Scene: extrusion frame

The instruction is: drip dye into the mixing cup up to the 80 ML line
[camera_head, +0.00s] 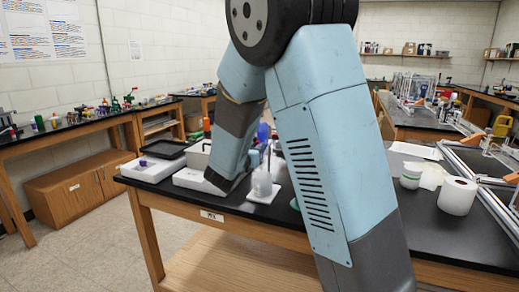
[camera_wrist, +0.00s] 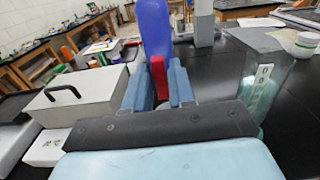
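A clear cup (camera_head: 262,181) stands on a small white pad (camera_head: 264,194) near the front of the black table in the head view. In the wrist view a clear vessel (camera_wrist: 278,88) with a white marked scale stands to the right of my gripper (camera_wrist: 160,88); its fill level cannot be read. My gripper's two blue fingers are a little apart, with a narrow red piece (camera_wrist: 158,70) between them. A blue bottle (camera_wrist: 153,25) rises above the red piece. Whether the fingers press on the red piece cannot be made out. My arm hides much of the head view.
A grey box with a black handle (camera_wrist: 80,97) stands left of my gripper. A black tray (camera_head: 166,148) lies at the table's left end. A paper roll (camera_head: 457,195) and stacked bowls (camera_head: 411,176) stand at the right. The black table front at right is clear.

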